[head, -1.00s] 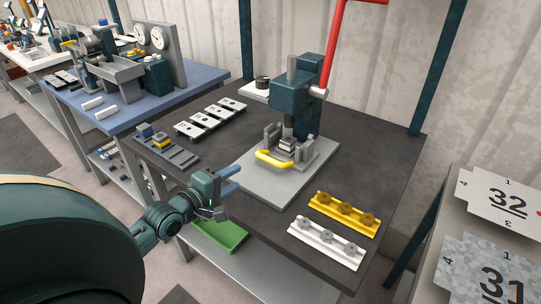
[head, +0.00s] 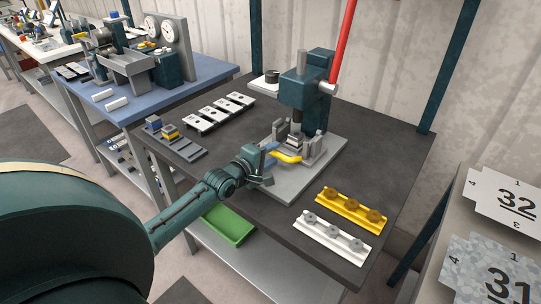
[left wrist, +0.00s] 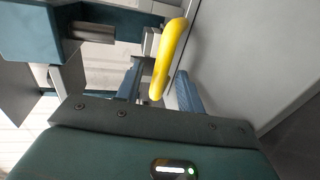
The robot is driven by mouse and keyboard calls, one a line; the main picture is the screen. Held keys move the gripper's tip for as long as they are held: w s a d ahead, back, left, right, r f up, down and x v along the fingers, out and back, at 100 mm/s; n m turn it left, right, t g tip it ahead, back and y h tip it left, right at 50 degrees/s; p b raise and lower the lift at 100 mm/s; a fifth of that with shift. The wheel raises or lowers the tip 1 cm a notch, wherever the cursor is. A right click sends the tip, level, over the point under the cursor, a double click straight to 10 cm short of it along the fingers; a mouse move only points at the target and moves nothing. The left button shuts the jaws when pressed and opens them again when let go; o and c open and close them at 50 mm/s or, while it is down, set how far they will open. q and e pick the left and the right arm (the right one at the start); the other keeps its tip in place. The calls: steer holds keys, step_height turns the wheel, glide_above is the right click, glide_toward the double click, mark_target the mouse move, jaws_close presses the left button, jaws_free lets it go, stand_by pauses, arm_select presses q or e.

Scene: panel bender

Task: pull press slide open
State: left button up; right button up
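The press (head: 305,90) stands on the dark table with a grey base plate (head: 318,168). Its slide carries a yellow handle (head: 287,158) at the front. My left gripper (head: 270,158) is at the left end of this handle. In the left wrist view, the yellow handle (left wrist: 168,50) reaches between the two blue-grey fingers (left wrist: 160,92), with a gap visible beside it, so the gripper looks open around it. The gripper and wrist hide part of the base plate's left side. My right gripper is not in view.
A yellow rail (head: 350,207) and a white rail (head: 333,235) with nuts lie at the table's front right. Several metal plates (head: 220,110) and a small stepped block (head: 180,145) lie to the left. A green tray (head: 229,225) is on the lower shelf. The press lever (head: 345,45) is red.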

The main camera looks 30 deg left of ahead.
arm_select(q)
steer(key=shift+c, duration=0.2)
jaws_close()
stand_by(0.5)
